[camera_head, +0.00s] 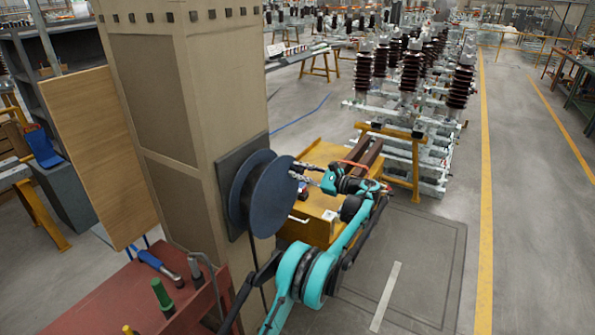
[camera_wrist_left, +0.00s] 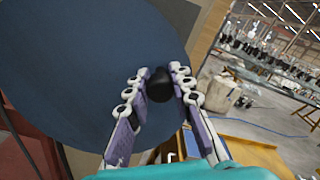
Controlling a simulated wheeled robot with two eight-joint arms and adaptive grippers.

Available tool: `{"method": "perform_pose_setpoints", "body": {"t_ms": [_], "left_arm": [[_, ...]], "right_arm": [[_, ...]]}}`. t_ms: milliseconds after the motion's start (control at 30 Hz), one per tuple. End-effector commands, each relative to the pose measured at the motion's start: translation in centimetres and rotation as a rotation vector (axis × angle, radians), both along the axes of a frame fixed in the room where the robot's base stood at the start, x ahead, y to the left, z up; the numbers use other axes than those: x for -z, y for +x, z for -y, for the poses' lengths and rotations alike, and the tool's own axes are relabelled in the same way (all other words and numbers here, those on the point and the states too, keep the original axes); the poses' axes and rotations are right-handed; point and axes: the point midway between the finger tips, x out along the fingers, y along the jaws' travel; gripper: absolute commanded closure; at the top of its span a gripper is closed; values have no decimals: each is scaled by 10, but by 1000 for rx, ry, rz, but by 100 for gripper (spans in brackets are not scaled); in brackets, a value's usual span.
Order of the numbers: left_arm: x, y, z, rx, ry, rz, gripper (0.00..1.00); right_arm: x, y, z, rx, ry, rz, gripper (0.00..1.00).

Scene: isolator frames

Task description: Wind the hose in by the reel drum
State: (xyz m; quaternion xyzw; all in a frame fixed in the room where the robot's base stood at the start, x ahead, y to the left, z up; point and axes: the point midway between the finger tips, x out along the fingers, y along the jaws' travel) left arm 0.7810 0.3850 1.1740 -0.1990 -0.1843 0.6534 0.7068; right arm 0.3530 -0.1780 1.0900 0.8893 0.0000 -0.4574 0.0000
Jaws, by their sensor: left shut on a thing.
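The reel drum (camera_head: 268,196), a dark blue disc, is mounted on a dark plate on the side of a tan column. It fills much of the left wrist view (camera_wrist_left: 80,70). A black round knob (camera_wrist_left: 159,84) stands out from the disc's face near its edge. My left gripper (camera_head: 298,171) is at the drum's right edge, its fingers (camera_wrist_left: 160,76) closed on both sides of the knob. In the head view the fingers hide the knob. A thin dark line, perhaps the hose (camera_head: 252,246), hangs below the drum. My right gripper is not in view.
The tan column (camera_head: 150,100) stands left of the drum. A red bench (camera_head: 110,300) with hand tools is at lower left. A yellow cabinet (camera_head: 318,222) stands behind my left arm. Insulator racks (camera_head: 405,110) are farther back; the floor at right is clear.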

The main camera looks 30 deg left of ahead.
Motion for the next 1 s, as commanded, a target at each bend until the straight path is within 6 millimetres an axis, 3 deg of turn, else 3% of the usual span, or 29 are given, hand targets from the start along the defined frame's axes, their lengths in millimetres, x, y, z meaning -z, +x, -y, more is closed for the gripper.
{"method": "perform_pose_setpoints", "body": {"t_ms": [533,567,633,1000], "left_arm": [[3,2,1,0,0,-26,100],[3,2,1,0,0,-26,76],[3,2,1,0,0,-26,57],[3,2,4,1,1,-26,56]], "right_arm": [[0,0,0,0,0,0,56],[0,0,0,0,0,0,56],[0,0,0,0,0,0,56],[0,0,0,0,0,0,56]]}}
